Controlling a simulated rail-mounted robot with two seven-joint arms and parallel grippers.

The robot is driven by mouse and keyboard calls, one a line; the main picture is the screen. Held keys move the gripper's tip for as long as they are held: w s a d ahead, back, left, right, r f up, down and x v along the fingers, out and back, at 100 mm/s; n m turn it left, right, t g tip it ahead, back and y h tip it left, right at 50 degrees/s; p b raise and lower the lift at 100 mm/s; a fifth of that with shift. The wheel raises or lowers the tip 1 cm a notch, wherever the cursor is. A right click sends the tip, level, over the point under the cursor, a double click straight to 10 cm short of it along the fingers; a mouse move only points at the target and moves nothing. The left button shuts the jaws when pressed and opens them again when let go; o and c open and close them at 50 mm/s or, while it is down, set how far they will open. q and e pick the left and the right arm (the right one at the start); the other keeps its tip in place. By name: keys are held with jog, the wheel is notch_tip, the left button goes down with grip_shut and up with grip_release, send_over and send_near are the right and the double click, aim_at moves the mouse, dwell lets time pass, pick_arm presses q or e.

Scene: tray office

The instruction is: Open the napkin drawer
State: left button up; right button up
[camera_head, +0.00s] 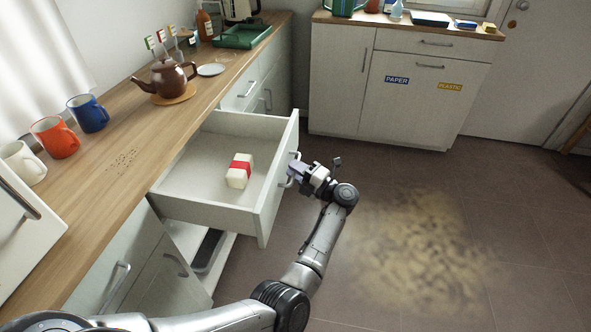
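The napkin drawer (220,214) is a white drawer under the wooden counter at the left. It is pulled far out, and its inside shows. A white napkin pack (238,174) with a red band lies on the drawer floor. My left gripper (292,173) is at the outer side of the drawer front, with its fingers closed around the drawer handle (284,184). The fingertips are small and partly hidden by the handle and gripper body. My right gripper is not in view.
Mugs (55,137), a brown teapot (168,79) and a green tray (242,36) stand on the counter (95,175). Below the drawer, a lower compartment is open with a dark tray (208,251).

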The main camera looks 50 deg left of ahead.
pick_arm(q)
jog(key=shift+d, duration=0.1)
jog(key=v, duration=1.3)
jog(key=shift+d+p, duration=0.3)
jog(key=shift+p, duration=0.15)
jog(key=shift+w, duration=0.1)
